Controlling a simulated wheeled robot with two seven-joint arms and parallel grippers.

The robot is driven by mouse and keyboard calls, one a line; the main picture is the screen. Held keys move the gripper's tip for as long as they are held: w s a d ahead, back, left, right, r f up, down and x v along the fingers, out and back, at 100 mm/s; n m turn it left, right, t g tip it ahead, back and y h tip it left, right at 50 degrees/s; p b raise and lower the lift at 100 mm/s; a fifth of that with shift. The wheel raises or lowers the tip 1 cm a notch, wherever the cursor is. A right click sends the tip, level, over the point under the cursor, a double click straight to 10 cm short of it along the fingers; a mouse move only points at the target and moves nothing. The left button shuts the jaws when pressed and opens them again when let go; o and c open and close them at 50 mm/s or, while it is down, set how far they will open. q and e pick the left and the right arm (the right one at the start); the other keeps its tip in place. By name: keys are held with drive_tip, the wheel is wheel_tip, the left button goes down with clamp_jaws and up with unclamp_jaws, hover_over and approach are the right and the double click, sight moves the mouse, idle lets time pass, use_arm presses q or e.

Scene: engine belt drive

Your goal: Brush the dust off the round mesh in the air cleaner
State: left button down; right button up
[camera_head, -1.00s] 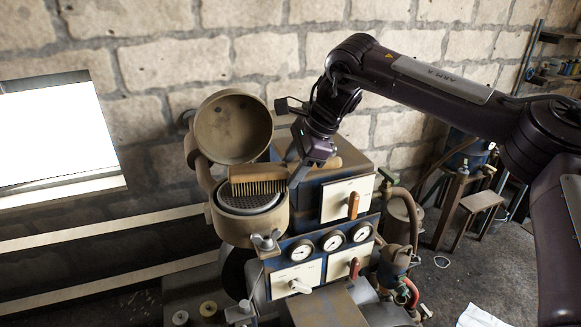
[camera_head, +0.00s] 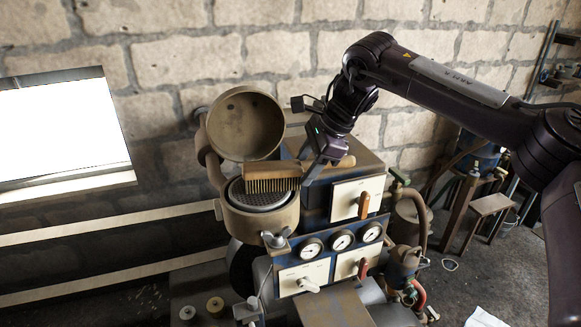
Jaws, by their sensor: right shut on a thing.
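The air cleaner (camera_head: 262,222) is a round brown canister with its lid (camera_head: 245,122) swung open behind it. The round grey mesh (camera_head: 258,199) lies in its mouth, its back part hidden by the brush. A wooden brush (camera_head: 262,170) with dark tan bristles is above the mesh, bristles down. Its bristle tips are at or just over the back right part of the mesh; I cannot tell if they touch. My right gripper (camera_head: 314,172) is shut on the brush at its handle side, to the right of the mesh. My left gripper is not in view.
The blue engine housing has cream panels (camera_head: 357,197) and several gauges (camera_head: 341,241) right of the air cleaner. A wing-nut clamp (camera_head: 276,239) sticks out at the canister's front. The open lid stands close behind the brush. A stone wall is at the back.

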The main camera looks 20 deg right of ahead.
sight(281, 169)
drive_tip(key=a, duration=0.6)
drive_tip(key=shift+s+a+f, duration=0.1)
drive_tip(key=shift+a+f, duration=0.05)
drive_tip(key=shift+f, duration=0.15)
drive_tip(key=d, duration=0.6)
drive_tip(key=shift+d, duration=0.35)
drive_tip(key=shift+a, duration=1.5)
drive_tip(key=r, duration=0.7)
drive_tip(key=shift+w+a, duration=0.2)
drive_tip(key=shift+w, duration=0.1)
drive_tip(key=shift+s+r, duration=0.1)
drive_tip(key=shift+r, duration=0.4)
drive_tip(key=shift+d, duration=0.15)
